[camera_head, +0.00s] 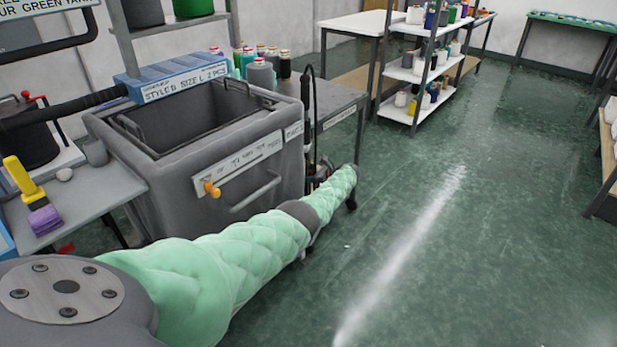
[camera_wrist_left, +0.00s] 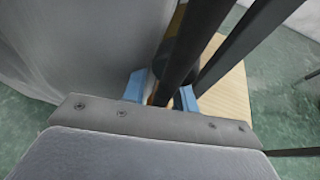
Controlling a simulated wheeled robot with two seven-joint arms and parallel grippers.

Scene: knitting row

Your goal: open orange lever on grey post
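In the left wrist view, a dark grey post (camera_wrist_left: 187,50) runs down between the two blue fingertips of my left gripper (camera_wrist_left: 160,92). A small orange piece (camera_wrist_left: 152,91), perhaps the orange lever, shows beside the post between the fingers. The fingers stand apart; whether they touch the lever or post is hidden. In the head view, the thin dark post (camera_head: 313,120) stands at the right side of the grey bin. My left arm reaches to its lower part, and the forearm mostly hides the gripper. My right gripper is not in view.
A grey bin (camera_head: 180,175) with an orange knob (camera_head: 212,189) stands left of the post. A grey table (camera_head: 335,98) is behind it. Open green floor (camera_head: 480,220) lies to the right.

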